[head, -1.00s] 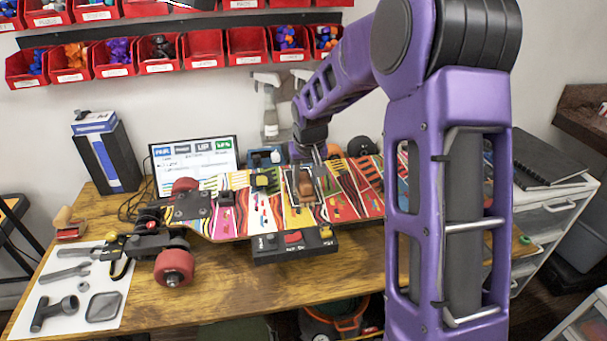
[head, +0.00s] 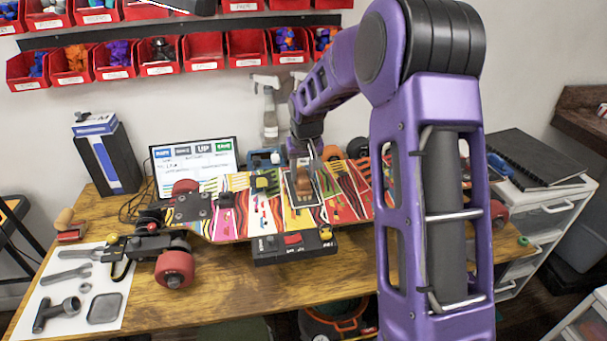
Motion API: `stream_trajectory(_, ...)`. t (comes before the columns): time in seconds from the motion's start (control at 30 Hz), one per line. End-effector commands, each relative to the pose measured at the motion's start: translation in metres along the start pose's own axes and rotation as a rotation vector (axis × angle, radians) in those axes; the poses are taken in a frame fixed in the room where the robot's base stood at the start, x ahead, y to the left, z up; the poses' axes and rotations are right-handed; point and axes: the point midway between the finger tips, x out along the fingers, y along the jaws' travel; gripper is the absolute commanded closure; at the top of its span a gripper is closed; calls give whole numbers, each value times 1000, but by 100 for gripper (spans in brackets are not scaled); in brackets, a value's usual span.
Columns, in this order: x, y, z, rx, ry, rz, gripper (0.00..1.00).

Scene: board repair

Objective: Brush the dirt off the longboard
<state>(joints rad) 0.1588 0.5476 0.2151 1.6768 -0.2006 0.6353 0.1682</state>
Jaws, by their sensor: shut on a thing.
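The longboard (head: 232,222) lies across the workbench, its deck covered in bright multicolored stripes, with red wheels at its left end. My gripper (head: 311,172) is low over the middle of the deck. It is shut on a brown, block-like thing, which looks like a brush (head: 303,184), close above or touching the deck; I cannot tell which. Small colored marks are scattered over the deck; I cannot tell dirt from pattern. My arm hides part of the deck's right side.
A black box with a red switch (head: 293,239) is at the deck's front edge. A white sheet with tools (head: 105,285) and a wooden-handled red tool (head: 68,228) lie at left. A screen (head: 195,160) and spray bottle (head: 268,108) stand behind.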

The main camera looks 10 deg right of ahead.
Motion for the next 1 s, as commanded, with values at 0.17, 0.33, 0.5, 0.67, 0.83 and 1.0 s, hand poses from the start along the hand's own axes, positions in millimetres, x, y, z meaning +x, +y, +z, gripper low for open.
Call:
stream_trajectory(0.17,4,-1,-16,0,0,0,100)
stream_trajectory(0.33,7,0,-29,0,-1,0,100)
stream_trajectory(0.5,8,0,-34,0,1,0,100)
stream_trajectory(0.67,12,-1,-44,-1,1,-1,100)
stream_trajectory(0.83,17,-2,-58,-1,0,0,100)
stream_trajectory(1.0,22,-1,-67,0,1,0,100)
